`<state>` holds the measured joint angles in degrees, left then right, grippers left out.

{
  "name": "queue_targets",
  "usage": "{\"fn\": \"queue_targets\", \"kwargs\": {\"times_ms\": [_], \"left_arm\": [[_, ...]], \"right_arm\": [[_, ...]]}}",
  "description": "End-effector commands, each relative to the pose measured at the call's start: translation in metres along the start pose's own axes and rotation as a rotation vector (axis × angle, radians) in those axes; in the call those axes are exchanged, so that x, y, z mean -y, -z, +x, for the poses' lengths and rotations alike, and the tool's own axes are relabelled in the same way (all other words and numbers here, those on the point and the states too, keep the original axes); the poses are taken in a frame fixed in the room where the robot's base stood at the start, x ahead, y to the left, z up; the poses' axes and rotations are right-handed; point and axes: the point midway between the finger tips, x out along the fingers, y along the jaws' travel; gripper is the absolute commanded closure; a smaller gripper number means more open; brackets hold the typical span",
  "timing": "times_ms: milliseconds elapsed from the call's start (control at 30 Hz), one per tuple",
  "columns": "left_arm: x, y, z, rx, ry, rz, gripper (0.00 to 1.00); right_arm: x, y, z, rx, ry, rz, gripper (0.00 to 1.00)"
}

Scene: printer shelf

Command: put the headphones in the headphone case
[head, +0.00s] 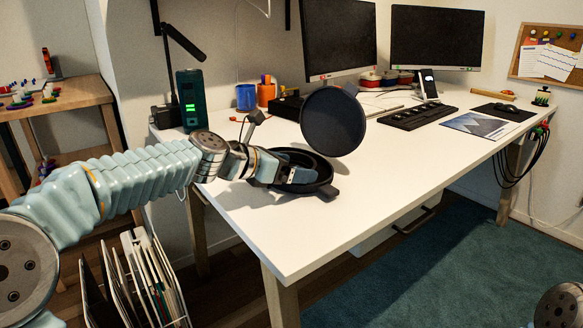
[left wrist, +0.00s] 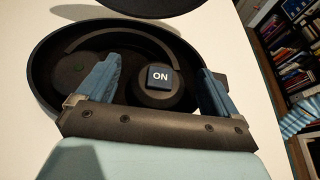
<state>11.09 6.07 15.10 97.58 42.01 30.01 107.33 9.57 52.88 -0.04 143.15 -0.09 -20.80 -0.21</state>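The headphone case (head: 328,180) lies open on the white desk, its dark round lid (head: 335,122) standing up. In the left wrist view the case (left wrist: 42,78) fills the middle, with part of the lid (left wrist: 155,6) at the top. The dark headphones (left wrist: 158,97) lie inside the case. Their curved band and an ear cup marked "ON" show; the rest is dark or covered. My left gripper (left wrist: 160,66) is open at the case, its blue fingers spread apart on either side of the marked cup. It also shows in the head view (head: 284,176). My right gripper is out of view.
Behind the case stand a dark box with green lights (head: 191,100), a blue mug (head: 246,97) and an orange cup (head: 265,94). A keyboard (head: 416,117) and monitors are farther right. The desk's front right stretch is clear.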

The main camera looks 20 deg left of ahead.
Motion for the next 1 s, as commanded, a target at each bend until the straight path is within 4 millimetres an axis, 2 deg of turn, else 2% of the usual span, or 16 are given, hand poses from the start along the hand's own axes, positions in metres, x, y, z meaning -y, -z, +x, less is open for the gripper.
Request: {"fn": "queue_targets", "kwargs": {"times_ms": [167, 267, 700, 833, 1000], "left_arm": [[0.001, -0.002, -0.001, -0.001, 0.002, 0.001, 0.05], [0.0, -0.003, -0.007, 0.0, -0.001, 0.001, 0.05], [0.0, -0.004, -0.101, 0.001, -0.002, 0.001, 0.05], [0.0, -0.003, -0.116, -0.001, 0.0, 0.0, 0.05], [0.0, -0.002, -0.121, -0.001, 0.002, 0.0, 0.05]], "right_arm": [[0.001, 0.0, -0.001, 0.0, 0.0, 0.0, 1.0], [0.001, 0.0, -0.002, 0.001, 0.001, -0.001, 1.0], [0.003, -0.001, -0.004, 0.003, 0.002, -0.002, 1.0], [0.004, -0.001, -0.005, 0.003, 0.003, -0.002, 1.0], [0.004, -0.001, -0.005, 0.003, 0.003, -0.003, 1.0]]}}
